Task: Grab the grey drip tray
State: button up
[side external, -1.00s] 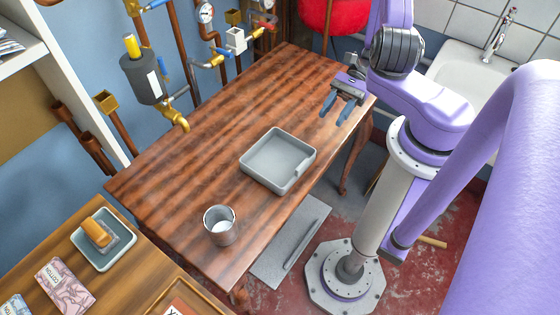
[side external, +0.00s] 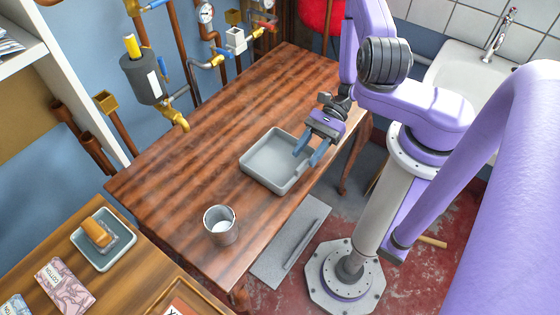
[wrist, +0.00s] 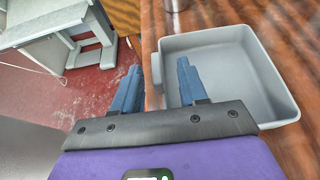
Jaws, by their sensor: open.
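The grey drip tray (side external: 270,160) is a shallow square tray lying flat and empty on the wooden table. In the wrist view the tray (wrist: 225,52) fills the right side, with a small tab on its near left wall. My gripper (side external: 305,155) is open with blue fingers, at the tray's right edge in the side view. In the wrist view the fingers (wrist: 158,85) point toward the tray's tabbed wall, one on each side of that wall's line. I cannot tell whether they touch the tray.
A metal cup (side external: 220,226) stands on the table (side external: 215,110) in front of the tray. A smaller table at the lower left holds a dish (side external: 103,240) with a brush-like block. Brass pipes and a tap (side external: 178,118) line the back wall. The table's far half is clear.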

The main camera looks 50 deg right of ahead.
aim_at(300, 167)
jog(key=x, duration=0.3)
jog(key=shift+s+a+r, duration=0.1)
jog(key=shift+s+a, duration=0.15)
jog(key=shift+a, duration=0.05)
jog(key=shift+a+f, duration=0.3)
jog(key=shift+a, duration=0.25)
grip_shut()
